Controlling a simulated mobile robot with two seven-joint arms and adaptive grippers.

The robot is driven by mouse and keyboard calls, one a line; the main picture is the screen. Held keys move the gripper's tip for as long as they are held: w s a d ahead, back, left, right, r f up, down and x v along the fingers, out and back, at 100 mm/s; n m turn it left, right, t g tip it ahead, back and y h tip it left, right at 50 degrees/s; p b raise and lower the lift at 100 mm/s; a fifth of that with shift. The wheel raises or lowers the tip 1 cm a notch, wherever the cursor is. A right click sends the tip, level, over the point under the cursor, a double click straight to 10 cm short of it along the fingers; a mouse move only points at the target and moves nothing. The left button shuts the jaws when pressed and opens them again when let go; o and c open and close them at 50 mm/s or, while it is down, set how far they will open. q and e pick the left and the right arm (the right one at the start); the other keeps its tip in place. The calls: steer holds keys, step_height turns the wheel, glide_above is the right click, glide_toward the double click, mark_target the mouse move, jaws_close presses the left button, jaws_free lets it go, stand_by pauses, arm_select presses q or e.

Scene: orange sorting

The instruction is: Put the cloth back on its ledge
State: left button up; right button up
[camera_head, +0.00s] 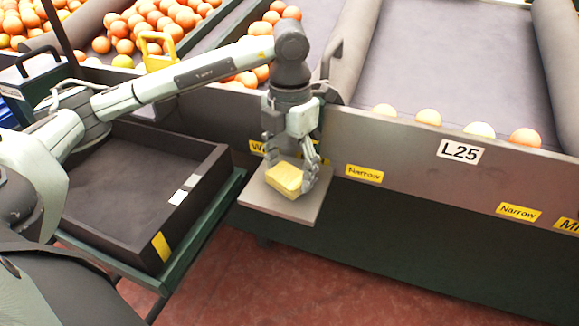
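The cloth (285,179) is a small folded yellow block. It is at the ledge (262,199), a flat grey-brown plate that juts out from the front of the dark conveyor side. My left gripper (290,172) points down over the ledge, with its fingers on either side of the cloth and close against it. It looks shut on the cloth. I cannot tell whether the cloth's underside touches the ledge or hangs just above it. My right gripper is not in view.
A dark, empty-looking tray (115,190) stands on a green-framed stand at the left. A yellow-handled object (158,55) stands behind my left arm.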

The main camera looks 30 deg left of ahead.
mark_target(290, 173)
arm_select(q)
steer(key=o, duration=0.3)
steer(key=shift+o, duration=0.2)
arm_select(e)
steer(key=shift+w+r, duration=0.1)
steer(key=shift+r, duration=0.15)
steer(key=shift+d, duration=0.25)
arm_select(q)
steer(key=shift+r, duration=0.2)
step_height(290, 173, up, 2)
steer(key=shift+w+r, duration=0.1)
step_height(290, 173, up, 6)
steer(key=shift+f, duration=0.25)
step_height(290, 173, up, 4)
steer(key=shift+r+p, duration=0.15)
steer(key=shift+p, duration=0.7)
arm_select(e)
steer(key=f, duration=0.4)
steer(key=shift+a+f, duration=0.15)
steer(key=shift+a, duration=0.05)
